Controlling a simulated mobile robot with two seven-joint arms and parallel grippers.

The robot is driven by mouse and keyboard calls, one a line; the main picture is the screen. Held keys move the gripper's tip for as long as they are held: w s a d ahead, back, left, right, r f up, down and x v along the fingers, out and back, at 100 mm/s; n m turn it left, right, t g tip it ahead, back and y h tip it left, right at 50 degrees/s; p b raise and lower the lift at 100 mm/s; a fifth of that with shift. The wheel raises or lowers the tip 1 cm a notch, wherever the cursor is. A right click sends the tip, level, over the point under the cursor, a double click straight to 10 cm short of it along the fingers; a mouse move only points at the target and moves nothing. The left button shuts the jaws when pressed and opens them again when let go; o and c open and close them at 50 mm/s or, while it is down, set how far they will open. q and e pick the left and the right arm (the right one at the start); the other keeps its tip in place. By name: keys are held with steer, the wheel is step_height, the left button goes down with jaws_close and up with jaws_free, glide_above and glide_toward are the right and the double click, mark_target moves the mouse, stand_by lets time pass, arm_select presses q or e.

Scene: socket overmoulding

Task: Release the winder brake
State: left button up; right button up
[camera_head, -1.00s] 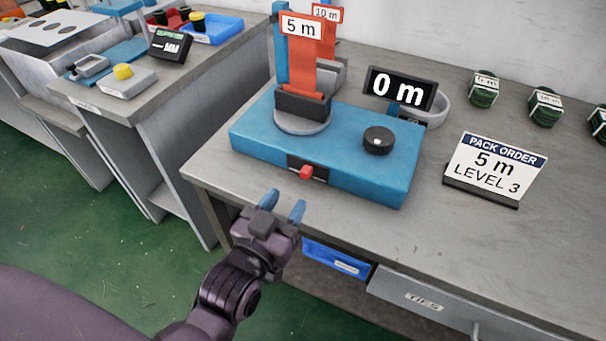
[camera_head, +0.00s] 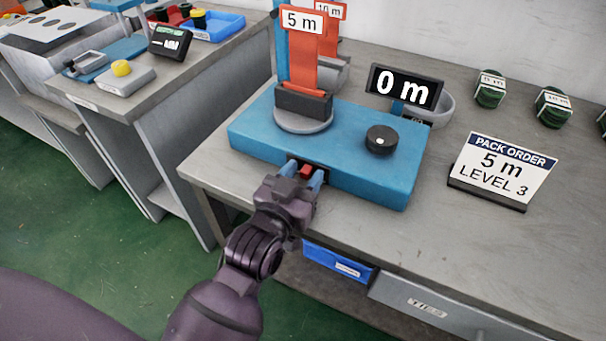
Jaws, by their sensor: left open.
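The blue winder box (camera_head: 350,149) stands on the grey bench. A small red brake catch (camera_head: 305,171) is on a dark plate on its front face. My left gripper (camera_head: 304,176) is open at the front of the box, with its blue fingertips on either side of the red catch. I cannot tell whether the fingers touch it. A black knob (camera_head: 381,139) is on top of the box. The display (camera_head: 403,87) behind it reads "0 m". My right gripper is not in view.
An orange strip (camera_head: 304,68) tagged "5 m" rises from a round base on the box. A "PACK ORDER 5 m LEVEL 3" sign (camera_head: 503,170) stands to the right, with green coils (camera_head: 490,88) behind. The bench front edge and a blue bin (camera_head: 338,263) lie below.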

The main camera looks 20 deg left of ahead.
arm_select(q)
steer(key=shift+c, duration=0.4)
jaws_close()
